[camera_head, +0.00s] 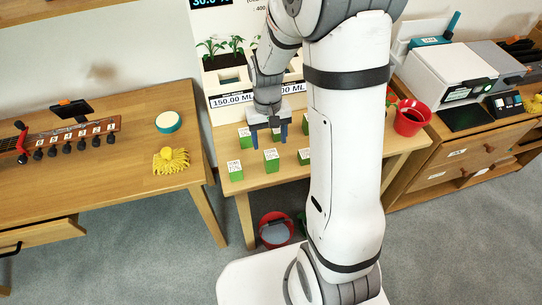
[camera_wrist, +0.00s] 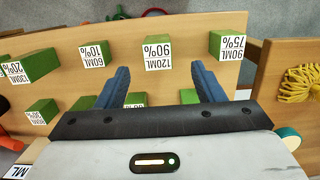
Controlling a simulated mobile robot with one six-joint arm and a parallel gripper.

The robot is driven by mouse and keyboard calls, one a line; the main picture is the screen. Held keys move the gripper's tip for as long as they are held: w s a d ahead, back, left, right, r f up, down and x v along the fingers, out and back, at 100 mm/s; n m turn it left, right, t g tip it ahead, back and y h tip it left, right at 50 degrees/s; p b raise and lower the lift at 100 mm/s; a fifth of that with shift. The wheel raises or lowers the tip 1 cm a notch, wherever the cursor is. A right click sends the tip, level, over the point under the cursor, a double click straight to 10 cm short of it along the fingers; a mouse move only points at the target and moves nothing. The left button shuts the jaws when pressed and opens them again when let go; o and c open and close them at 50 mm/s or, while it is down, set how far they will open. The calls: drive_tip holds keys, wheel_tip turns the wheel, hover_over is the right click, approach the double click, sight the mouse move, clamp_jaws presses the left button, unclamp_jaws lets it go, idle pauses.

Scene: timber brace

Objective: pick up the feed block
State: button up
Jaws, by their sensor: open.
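In the head view, one block (camera_head: 271,161) stands at the front middle, another (camera_head: 235,171) front left and another (camera_head: 245,138) back left. My gripper (camera_head: 269,138) points down over the back middle block, open. In the wrist view, the blue fingers of my gripper (camera_wrist: 160,68) are apart with nothing held.
Behind the table is a planter panel (camera_head: 222,78) labelled 150.00 ML. A red pot (camera_head: 411,118) stands at the table's right. The left table holds a yellow mop-like thing (camera_head: 171,161) and a round teal-edged thing (camera_head: 168,122). A red bucket (camera_head: 276,230) is on the floor.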

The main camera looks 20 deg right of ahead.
drive_tip(key=f, duration=0.7)
drive_tip(key=shift+s+d+f, duration=0.2)
drive_tip(key=shift+s+f, duration=0.05)
drive_tip(key=shift+c, duration=0.5)
